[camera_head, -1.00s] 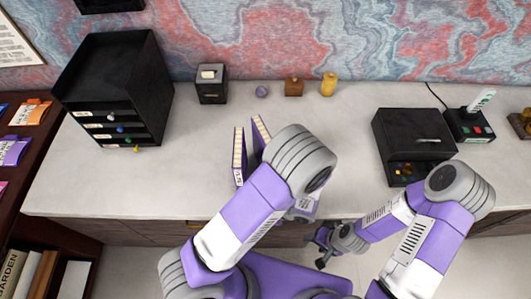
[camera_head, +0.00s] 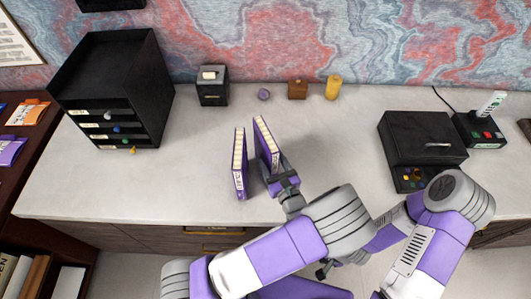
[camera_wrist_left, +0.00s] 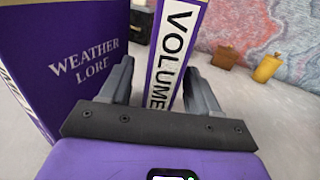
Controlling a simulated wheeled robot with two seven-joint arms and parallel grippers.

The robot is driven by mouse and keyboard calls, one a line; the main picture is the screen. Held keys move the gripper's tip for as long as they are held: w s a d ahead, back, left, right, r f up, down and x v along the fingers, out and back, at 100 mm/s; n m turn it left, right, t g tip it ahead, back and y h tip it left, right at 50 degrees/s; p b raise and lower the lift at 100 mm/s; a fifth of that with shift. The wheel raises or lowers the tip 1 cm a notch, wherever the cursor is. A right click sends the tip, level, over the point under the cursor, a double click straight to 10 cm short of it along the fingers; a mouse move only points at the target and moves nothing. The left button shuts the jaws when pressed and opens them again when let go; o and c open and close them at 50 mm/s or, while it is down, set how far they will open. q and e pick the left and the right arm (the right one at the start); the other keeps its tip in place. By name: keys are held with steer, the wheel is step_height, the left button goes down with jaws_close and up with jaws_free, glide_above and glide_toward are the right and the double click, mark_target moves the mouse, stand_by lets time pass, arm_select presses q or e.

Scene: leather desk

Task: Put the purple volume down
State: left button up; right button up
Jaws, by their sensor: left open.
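A purple volume (camera_head: 266,144) with a white "VOLUME" spine label stands nearly upright on the pale desk top. The volume's spine (camera_wrist_left: 174,48) lies between the fingers in the left wrist view. My left gripper (camera_head: 279,178) is open, with one finger on each side of the spine. The left wrist view shows these fingers (camera_wrist_left: 155,92) apart; I cannot tell whether either touches the cover. A second purple book (camera_head: 240,164), with "WEATHER LORE" on its cover (camera_wrist_left: 72,68), stands just left of it. My right gripper is mostly hidden behind my left arm.
A black drawer unit (camera_head: 112,85) stands at the left, and a black box (camera_head: 422,140) at the right. A small dark box (camera_head: 212,86), purple ball (camera_head: 264,95), brown block (camera_head: 298,89) and yellow container (camera_head: 333,87) line the back. The desk (camera_head: 340,135) is clear between.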

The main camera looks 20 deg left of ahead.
arm_select(q)
steer(key=x, duration=0.3)
steer(key=shift+w+a, duration=0.2)
steer(key=shift+a, duration=0.05)
jaws_close()
